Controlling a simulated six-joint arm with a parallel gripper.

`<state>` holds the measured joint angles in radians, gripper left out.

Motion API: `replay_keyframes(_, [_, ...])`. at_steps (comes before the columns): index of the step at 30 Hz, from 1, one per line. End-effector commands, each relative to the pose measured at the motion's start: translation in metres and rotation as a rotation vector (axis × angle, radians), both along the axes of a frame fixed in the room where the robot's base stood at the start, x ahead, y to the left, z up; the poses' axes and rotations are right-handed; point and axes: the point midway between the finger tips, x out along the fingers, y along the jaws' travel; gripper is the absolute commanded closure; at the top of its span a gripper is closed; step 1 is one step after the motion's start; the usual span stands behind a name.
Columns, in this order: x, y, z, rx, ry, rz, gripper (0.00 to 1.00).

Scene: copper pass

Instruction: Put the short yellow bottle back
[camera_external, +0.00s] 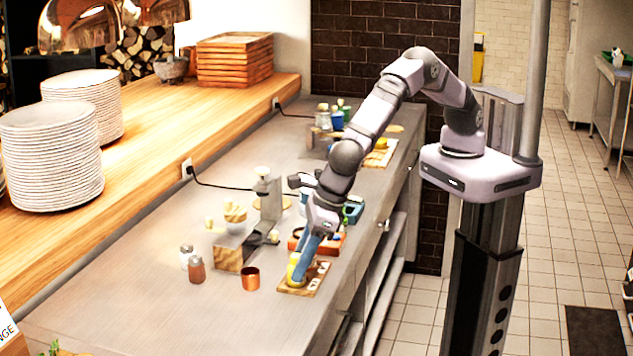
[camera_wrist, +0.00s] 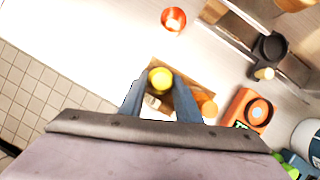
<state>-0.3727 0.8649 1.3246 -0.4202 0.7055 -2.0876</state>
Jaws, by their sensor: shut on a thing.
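The short yellow bottle (camera_external: 293,262) is low over or on a small wooden board (camera_external: 318,279) near the counter's front edge; I cannot tell whether it touches the board. My gripper (camera_external: 300,268) points down and is shut on the bottle. In the wrist view the yellow bottle (camera_wrist: 160,78) sits between the blue fingers of my gripper (camera_wrist: 160,92), with the wooden board (camera_wrist: 185,72) under it. Small pale pieces show on the board beside the bottle, and an orange round thing (camera_wrist: 207,106) is at the board's right end.
A copper cup (camera_external: 250,279) stands left of the board. Two shakers (camera_external: 196,270) stand farther left. An orange tray (camera_external: 330,243) lies just behind the board, and a metal stand (camera_external: 240,245) is behind the cup. The counter's front left is clear.

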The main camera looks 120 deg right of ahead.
Motion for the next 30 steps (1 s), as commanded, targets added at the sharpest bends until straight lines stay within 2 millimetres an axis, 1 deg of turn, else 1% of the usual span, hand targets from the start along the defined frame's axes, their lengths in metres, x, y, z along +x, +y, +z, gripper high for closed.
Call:
replay_keyframes(2, [0.0,0.0,-0.003,0.0,0.0,0.0,0.86])
replay_keyframes(3, [0.0,0.0,-0.003,0.0,0.001,0.0,0.67])
replay_keyframes(5, [0.0,0.0,-0.003,0.0,0.0,0.0,0.53])
replay_keyframes(6, [0.0,0.0,-0.003,-0.001,0.0,0.0,0.51])
replay_keyframes(14, [0.0,0.0,-0.002,0.0,0.0,0.0,0.51])
replay_keyframes(20, [-0.001,0.001,0.006,0.0,-0.002,0.0,0.51])
replay_keyframes(26, [-0.01,0.005,0.028,0.001,-0.004,0.001,0.51])
replay_keyframes(30, [-0.02,0.009,0.052,0.001,-0.004,0.001,0.51])
